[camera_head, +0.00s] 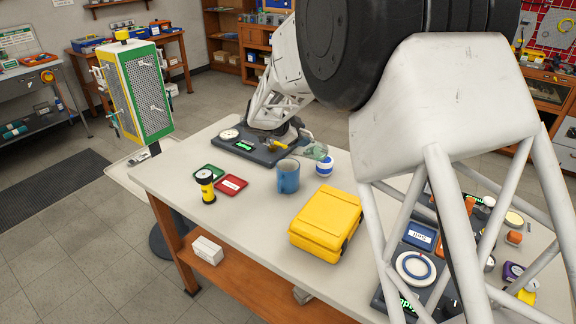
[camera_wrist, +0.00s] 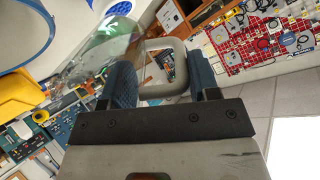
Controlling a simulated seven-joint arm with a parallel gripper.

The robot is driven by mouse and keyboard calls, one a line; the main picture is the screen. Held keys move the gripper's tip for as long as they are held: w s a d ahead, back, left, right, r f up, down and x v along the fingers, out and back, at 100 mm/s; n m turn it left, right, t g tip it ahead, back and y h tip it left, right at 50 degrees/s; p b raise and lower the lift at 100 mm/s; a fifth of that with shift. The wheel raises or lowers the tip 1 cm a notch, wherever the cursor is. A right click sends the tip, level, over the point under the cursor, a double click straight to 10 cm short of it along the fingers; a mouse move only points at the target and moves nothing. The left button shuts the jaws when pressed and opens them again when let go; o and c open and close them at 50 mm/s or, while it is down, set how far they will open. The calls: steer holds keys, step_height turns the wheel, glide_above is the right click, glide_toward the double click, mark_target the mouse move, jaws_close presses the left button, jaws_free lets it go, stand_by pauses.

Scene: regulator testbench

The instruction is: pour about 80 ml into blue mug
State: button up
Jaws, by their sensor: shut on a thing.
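The blue mug (camera_head: 288,178) stands upright on the table, open at the top. A clear, greenish jug (camera_head: 316,151) is just behind and right of it in the head view, apart from the mug. In the wrist view the jug (camera_wrist: 98,48) holds something green, and its grey handle (camera_wrist: 178,50) lies between my fingers. My gripper (camera_wrist: 163,82) is shut on this handle. In the head view my gripper cannot be made out clearly. The jug's exact tilt and the liquid level are hard to tell. The mug's contents cannot be made out.
A white container with a blue band (camera_head: 325,167) stands beside the mug. A yellow case (camera_head: 325,222) lies in front. Red (camera_head: 231,184) and green (camera_head: 208,172) trays and a yellow gauge (camera_head: 206,186) are to the left. A dark instrument base (camera_head: 250,147) is behind. The table's front left is bare.

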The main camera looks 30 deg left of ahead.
mark_target(311, 136)
steer(key=shift+w+r+g+y, duration=0.25)
steer(key=shift+g+y, duration=0.05)
steer(key=shift+g, duration=0.4)
steer(key=shift+w+f+g, duration=0.2)
steer(key=shift+g, duration=0.3)
steer(key=shift+w+d+g+y, duration=0.2)
steer(key=shift+w+g+y, duration=0.15)
steer(key=shift+w+g, duration=0.25)
steer(key=shift+w+d+g+y, duration=0.2)
steer(key=shift+w+g+y, duration=0.2)
steer(key=shift+g, duration=0.3)
steer(key=shift+w+d+r+g+y, duration=0.2)
steer(key=shift+w+r+g+y, duration=0.25)
steer(key=shift+w+g, duration=0.35)
steer(key=shift+w+d+f+g+y, duration=0.25)
steer(key=shift+w+f+g, duration=0.15)
steer(key=shift+w+g, duration=0.35)
steer(key=shift+w+d+f+g+y, duration=0.15)
steer(key=shift+w+f+g+y, duration=0.25)
steer(key=shift+g, duration=0.55)
steer(key=shift+w, duration=0.15)
steer(key=shift+d+r, duration=0.1)
steer(key=shift+d, duration=0.05)
